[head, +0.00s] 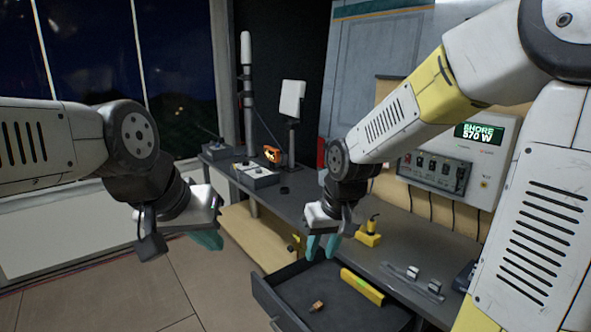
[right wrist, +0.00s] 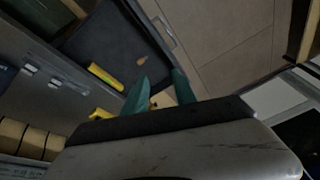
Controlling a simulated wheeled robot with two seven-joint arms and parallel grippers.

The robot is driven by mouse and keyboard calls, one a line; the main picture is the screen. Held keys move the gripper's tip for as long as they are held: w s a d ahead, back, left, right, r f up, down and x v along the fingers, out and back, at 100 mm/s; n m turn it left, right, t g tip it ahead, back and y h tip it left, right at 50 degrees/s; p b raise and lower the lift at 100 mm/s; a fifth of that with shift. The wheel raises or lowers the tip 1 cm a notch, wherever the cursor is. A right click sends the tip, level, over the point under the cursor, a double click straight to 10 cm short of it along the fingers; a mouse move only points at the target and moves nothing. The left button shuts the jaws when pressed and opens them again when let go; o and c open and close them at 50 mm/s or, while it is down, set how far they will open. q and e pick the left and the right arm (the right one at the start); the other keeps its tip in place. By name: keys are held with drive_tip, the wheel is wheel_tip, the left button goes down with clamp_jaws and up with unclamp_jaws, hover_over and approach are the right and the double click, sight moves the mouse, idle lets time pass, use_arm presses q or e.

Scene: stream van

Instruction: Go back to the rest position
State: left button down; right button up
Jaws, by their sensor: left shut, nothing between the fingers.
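My left gripper (head: 207,240) hangs at the left over the floor, clear of the desk. Its teal fingers are together and empty. My right gripper (head: 321,248) points down above the desk's front edge, near the open drawer. Its teal fingers stand apart in the head view and in the right wrist view (right wrist: 160,90), and I see nothing held between them.
A dark drawer (head: 275,301) is pulled out of the desk (head: 400,232); a yellow bar (head: 361,287) and a small orange-brown piece (head: 317,306) lie inside. A yellow device (head: 369,236) stands on the desk. A control panel (head: 437,172) is on the wall. Floor (head: 120,290) at left is clear.

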drive_tip(key=s+d+r+m+t, duration=0.2)
drive_tip(key=s+d+r+t, duration=0.1)
drive_tip(key=s+d+r, duration=0.5)
drive_tip(key=s+r, duration=0.3)
drive_tip(key=s, duration=0.1)
drive_tip(key=shift+d+m, duration=0.2)
drive_tip(key=shift+m, duration=0.1)
idle(0.7)
